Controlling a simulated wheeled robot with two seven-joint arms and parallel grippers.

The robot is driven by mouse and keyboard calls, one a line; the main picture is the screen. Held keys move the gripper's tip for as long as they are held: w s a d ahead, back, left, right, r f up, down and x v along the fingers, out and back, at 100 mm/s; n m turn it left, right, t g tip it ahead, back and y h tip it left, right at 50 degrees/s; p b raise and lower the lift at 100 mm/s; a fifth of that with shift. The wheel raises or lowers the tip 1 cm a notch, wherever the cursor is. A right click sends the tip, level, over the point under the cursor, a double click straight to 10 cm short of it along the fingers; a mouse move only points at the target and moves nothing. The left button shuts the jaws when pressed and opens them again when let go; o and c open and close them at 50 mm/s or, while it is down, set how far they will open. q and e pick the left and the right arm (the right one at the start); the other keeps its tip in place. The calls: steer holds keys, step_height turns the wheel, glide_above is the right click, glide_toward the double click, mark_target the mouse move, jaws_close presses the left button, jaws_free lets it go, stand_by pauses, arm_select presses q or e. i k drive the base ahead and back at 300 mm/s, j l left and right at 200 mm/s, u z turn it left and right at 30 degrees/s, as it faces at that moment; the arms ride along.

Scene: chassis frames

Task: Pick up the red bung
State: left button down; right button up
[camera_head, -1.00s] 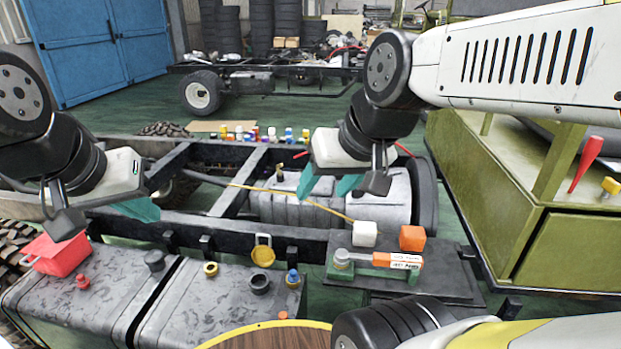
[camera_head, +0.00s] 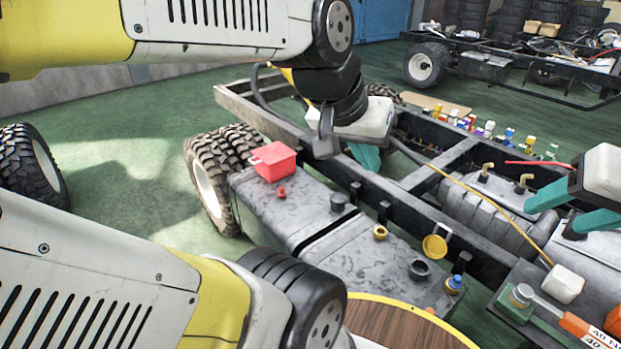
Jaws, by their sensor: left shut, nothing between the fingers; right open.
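The small red bung (camera_head: 281,192) stands on top of the grey metal tank (camera_head: 300,222), just in front of a red open box (camera_head: 274,161). My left gripper (camera_head: 367,158) is shut and empty, above the dark chassis rail, to the right of and beyond the bung, clear of it. My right gripper (camera_head: 572,208) is open and empty at the right edge, far from the bung, above the rounded grey tank.
A black cap (camera_head: 338,201), a yellow ring (camera_head: 380,232), a yellow lidded cap (camera_head: 436,246), a black ring (camera_head: 419,269) and a blue-topped piece (camera_head: 454,283) stand on the tanks. A round wooden top (camera_head: 405,325) is in front. A white cube (camera_head: 563,284) is at right.

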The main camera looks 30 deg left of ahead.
mark_target(281, 193)
steer(key=u, duration=1.35)
steer(key=i+j, duration=0.15)
steer(key=i+j+z, duration=0.1)
steer(key=j, duration=0.25)
steer(key=i+j, duration=0.25)
steer(key=i, duration=0.15)
steer(key=i+j+z, duration=0.15)
steer(key=i+j, duration=0.15)
steer(key=i, duration=0.1)
